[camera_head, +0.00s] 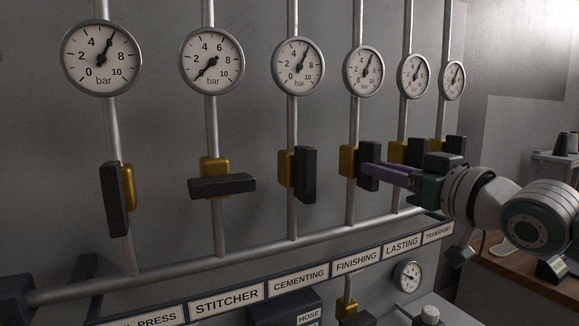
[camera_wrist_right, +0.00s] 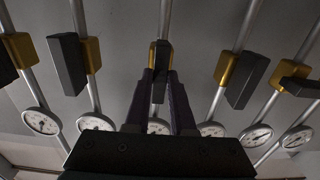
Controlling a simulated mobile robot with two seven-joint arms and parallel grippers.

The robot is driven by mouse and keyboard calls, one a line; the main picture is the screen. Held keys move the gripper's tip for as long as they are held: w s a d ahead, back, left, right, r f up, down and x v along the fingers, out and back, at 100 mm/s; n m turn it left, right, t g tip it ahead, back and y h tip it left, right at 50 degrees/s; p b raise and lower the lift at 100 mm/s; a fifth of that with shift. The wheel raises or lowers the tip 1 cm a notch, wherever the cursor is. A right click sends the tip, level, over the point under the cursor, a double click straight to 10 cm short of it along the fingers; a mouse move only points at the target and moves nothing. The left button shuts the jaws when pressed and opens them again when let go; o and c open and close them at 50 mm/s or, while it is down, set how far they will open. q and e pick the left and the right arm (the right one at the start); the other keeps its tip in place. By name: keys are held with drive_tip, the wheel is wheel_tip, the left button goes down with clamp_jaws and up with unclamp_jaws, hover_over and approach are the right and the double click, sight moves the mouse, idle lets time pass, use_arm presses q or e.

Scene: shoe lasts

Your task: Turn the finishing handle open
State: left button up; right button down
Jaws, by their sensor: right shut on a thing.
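The finishing handle (camera_head: 368,152) is a dark block on a brass valve body on the pipe above the FINISHING label (camera_head: 356,262). It stands upright, in line with its pipe. My right gripper (camera_head: 372,172) has its purple fingers at this handle. In the right wrist view, the finishing handle (camera_wrist_right: 159,88) sits between the two fingers, with the brass body behind it. The right gripper is shut on it. The finishing gauge (camera_head: 364,71) above has its needle pointing up, well off zero. My left gripper is not in view.
The cementing handle (camera_head: 305,174) stands upright to the left, and the lasting handle (camera_head: 416,151) is close on the right, partly behind my arm. The stitcher handle (camera_head: 222,186) lies crosswise, its gauge (camera_head: 212,61) near zero. A horizontal pipe (camera_head: 190,262) runs below.

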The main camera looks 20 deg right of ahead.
idle(0.3)
drive_tip(key=c, duration=0.8)
unclamp_jaws()
drive_tip(key=shift+o, duration=0.2)
drive_tip(key=s+b, duration=0.1)
drive_tip(key=s, duration=0.9)
drive_tip(key=shift+d+b, duration=0.4)
drive_tip(key=shift+f, duration=0.1)
